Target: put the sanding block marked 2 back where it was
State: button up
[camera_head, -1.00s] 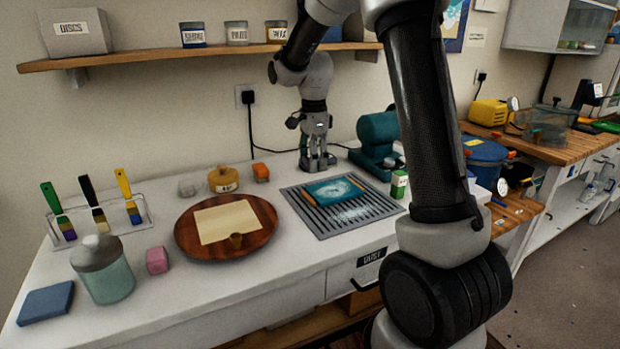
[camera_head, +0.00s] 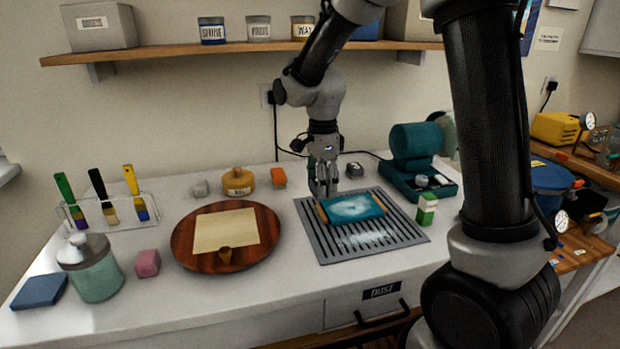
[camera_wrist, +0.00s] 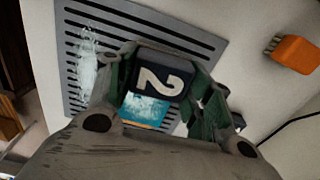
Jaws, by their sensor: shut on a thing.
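The sanding block marked 2 (camera_wrist: 157,80) has a dark face with a white 2, seen between my fingers in the wrist view. My gripper (camera_head: 325,191) is shut on it; in the head view the fingers mostly hide the block. The gripper points down over the back left part of the slotted grey grate (camera_head: 332,245), beside the teal panel (camera_head: 352,207). The grate also shows in the wrist view (camera_wrist: 72,60), and part of the teal panel (camera_wrist: 143,110) shows just past the block. I cannot tell whether the block touches anything below.
A green and white box (camera_head: 427,209) stands at the grate's right edge. The shelf (camera_head: 240,55) is above.

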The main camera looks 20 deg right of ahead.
jog(key=shift+w, duration=0.25)
send_over(303, 180)
jog(key=s, duration=0.1)
jog(key=shift+w+f+m, duration=0.15)
jog(key=shift+f+m, duration=0.15)
jog(key=shift+f, duration=0.6)
notch_tip(303, 180, down, 5)
jog(key=shift+r, duration=0.1)
jog(key=shift+w+f, duration=0.2)
jog(key=shift+f, duration=0.05)
jog(key=shift+f, duration=0.1)
jog(key=o, duration=1)
